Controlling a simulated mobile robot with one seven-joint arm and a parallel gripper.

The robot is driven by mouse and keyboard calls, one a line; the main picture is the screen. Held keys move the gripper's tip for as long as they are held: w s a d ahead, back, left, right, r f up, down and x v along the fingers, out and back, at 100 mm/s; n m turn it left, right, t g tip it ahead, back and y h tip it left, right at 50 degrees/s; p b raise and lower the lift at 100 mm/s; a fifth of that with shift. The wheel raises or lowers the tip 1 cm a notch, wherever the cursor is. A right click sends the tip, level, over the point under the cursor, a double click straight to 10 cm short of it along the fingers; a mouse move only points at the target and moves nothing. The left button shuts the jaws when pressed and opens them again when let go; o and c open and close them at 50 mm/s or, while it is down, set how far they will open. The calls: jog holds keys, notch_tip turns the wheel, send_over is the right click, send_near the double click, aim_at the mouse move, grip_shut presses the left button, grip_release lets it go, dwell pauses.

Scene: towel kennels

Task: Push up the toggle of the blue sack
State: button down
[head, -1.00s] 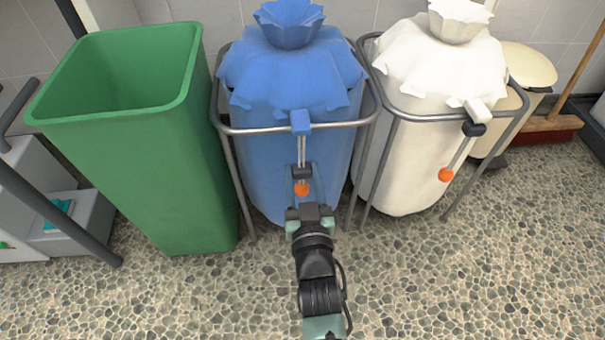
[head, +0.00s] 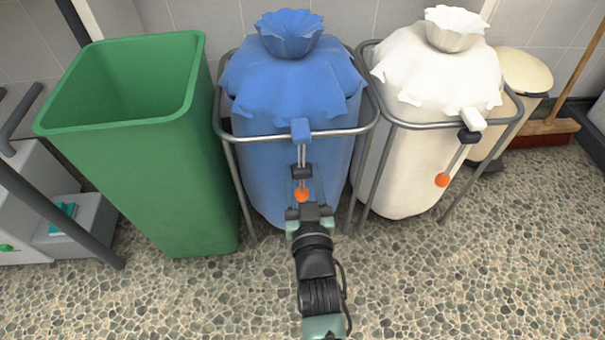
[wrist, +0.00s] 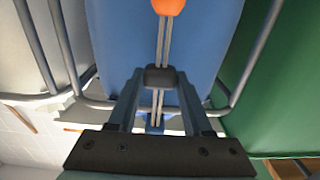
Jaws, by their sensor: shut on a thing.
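The blue sack (head: 292,90) hangs in a metal frame, its gathered mouth at the top. Its twin cord (head: 301,153) hangs down the front from a blue tab (head: 301,130) to an orange ball (head: 301,195). The black toggle (head: 302,172) sits on the cord between tab and ball, nearer the ball. My gripper (head: 302,175) reaches it from the front and is shut on it. In the wrist view, the toggle (wrist: 161,77) is between the two fingertips (wrist: 160,79), with the orange ball (wrist: 168,5) beyond, at the top edge.
A green bin (head: 150,150) stands close on the left. A white sack (head: 430,90) in its own frame stands on the right, with a black toggle (head: 468,136) high on its cord. The frame's metal rail (head: 340,131) passes above my gripper. The pebbled floor in front is clear.

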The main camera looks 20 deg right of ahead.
notch_tip(320, 180, up, 6)
jog(key=p, duration=0.6)
jog(key=shift+r, duration=0.2)
jog(key=shift+c, duration=1.6)
grip_release()
jog(key=shift+s, duration=0.1)
jog(key=p+v, duration=0.5)
jog(key=v, duration=0.7)
jog(key=shift+s+p, duration=0.3)
jog(key=shift+s, duration=0.1)
jog(key=shift+a, duration=0.15)
